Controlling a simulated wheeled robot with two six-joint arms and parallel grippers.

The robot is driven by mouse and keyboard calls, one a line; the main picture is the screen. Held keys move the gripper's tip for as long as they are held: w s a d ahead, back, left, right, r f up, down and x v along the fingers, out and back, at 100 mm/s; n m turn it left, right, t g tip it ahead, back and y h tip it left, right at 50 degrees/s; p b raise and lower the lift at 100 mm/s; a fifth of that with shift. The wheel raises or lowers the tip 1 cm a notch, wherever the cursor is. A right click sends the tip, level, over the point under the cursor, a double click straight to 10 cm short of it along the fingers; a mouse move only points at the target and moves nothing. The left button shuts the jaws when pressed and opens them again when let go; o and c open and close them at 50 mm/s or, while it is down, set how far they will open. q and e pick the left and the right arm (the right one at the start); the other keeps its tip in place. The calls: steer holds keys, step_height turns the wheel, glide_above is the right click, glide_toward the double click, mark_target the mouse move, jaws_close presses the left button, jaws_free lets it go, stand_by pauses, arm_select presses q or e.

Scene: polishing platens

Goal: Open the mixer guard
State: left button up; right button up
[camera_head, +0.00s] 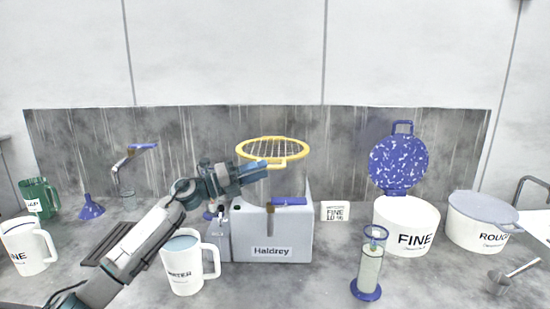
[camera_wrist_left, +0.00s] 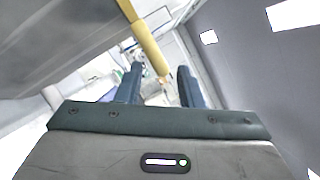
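The mixer (camera_head: 272,242) is a white machine marked "Haldrey" in the middle of the counter. The mixer guard (camera_head: 272,150) is a yellow ring with a wire grid, raised well above the mixer's body. A yellow tab shows at its front edge. My left gripper (camera_head: 264,170) is just below and in front of this front edge. In the left wrist view, my left gripper (camera_wrist_left: 160,88) has its fingers apart, and a yellow bar of the guard (camera_wrist_left: 146,42) reaches toward the gap between them. I cannot tell whether they touch. My right gripper is not in view.
A white water mug (camera_head: 184,270) stands close under my left arm. A clear cylinder (camera_head: 369,270) with a blue base is front right. A white FINE pot (camera_head: 405,225) with its blue lid (camera_head: 399,163) raised and a ROUGH pot (camera_head: 475,230) stand at right. A blue funnel (camera_head: 91,208) is left.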

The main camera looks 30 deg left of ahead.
mark_target(274, 166)
arm_select(q)
steer(key=p+x, duration=0.1)
steer(key=x, duration=0.2)
steer(key=shift+d+r+p, duration=0.15)
steer(key=shift+r+p, duration=0.2)
steer(key=shift+w+d+f, duration=0.1)
steer(key=shift+w+d, duration=0.4)
steer(key=shift+w, duration=0.25)
steer(key=shift+s, duration=0.1)
jaws_close()
